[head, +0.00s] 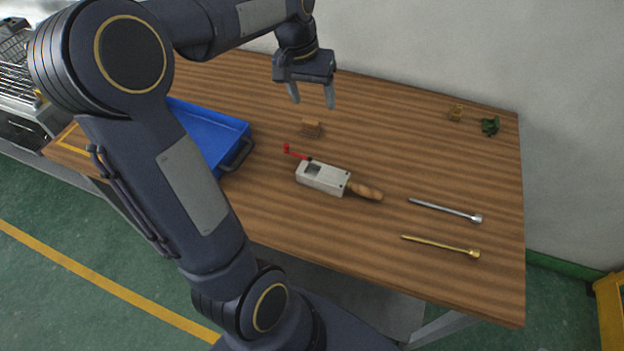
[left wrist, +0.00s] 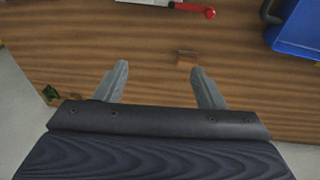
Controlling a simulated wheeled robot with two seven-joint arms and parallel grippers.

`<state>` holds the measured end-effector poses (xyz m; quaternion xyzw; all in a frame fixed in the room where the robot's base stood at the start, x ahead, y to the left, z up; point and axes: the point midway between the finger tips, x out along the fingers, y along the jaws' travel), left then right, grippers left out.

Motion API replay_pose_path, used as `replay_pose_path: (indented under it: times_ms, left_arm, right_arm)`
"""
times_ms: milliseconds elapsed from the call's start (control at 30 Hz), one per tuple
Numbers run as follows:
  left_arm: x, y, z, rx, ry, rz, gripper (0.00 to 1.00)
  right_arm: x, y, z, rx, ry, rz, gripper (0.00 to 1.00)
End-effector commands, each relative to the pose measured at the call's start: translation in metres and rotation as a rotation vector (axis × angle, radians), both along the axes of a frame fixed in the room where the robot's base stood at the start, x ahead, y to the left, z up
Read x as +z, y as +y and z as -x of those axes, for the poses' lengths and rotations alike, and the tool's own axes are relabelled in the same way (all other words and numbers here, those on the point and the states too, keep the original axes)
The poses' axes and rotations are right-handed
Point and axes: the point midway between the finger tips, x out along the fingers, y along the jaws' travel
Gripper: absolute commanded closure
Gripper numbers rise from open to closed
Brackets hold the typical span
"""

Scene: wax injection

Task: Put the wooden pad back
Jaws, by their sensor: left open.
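My left gripper (head: 312,101) is open and empty, pointing down above the table at the back, apart from the pad. Both its fingers show in the left wrist view (left wrist: 160,68) with only table between them. My right gripper is in neither view.
A metal tool (head: 322,177) with a red lever and wooden handle lies mid-table. A blue tray (head: 228,128) is at left, partly behind my arm. A silver rod (head: 445,209) and a brass rod (head: 440,246) lie at right. Small brass (head: 456,112) and green (head: 490,126) pieces are at back right.

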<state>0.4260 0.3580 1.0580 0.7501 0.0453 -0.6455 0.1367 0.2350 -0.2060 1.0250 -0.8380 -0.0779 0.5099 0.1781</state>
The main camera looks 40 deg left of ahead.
Motion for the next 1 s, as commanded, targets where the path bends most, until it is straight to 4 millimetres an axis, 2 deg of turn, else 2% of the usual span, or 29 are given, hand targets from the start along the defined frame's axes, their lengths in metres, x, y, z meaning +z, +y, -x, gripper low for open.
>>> replay_pose_path:
  times_ms: [33, 167, 300, 433, 500, 633, 1000]
  left_arm:
    - [0.009, -0.017, 0.023, -0.014, -0.047, 0.023, 0.37]
    - [0.015, -0.059, 0.075, -0.047, -0.147, 0.080, 0.37]
    - [0.005, -0.102, 0.129, -0.076, -0.245, 0.131, 0.37]
    - [-0.012, -0.130, 0.165, -0.093, -0.311, 0.164, 0.37]
    - [-0.021, -0.140, 0.178, -0.098, -0.334, 0.174, 0.37]
    - [-0.031, -0.150, 0.190, -0.102, -0.356, 0.185, 0.37]
    - [-0.033, -0.152, 0.192, -0.104, -0.358, 0.187, 0.37]
  right_arm:
    - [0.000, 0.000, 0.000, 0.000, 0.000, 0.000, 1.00]
    - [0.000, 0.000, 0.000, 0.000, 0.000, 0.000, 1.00]
    - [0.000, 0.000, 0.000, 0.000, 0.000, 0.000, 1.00]
    - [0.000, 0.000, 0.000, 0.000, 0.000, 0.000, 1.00]
    - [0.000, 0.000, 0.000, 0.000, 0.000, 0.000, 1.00]
    - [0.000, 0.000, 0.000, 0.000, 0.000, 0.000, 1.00]
    - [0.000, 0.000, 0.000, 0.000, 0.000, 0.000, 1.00]
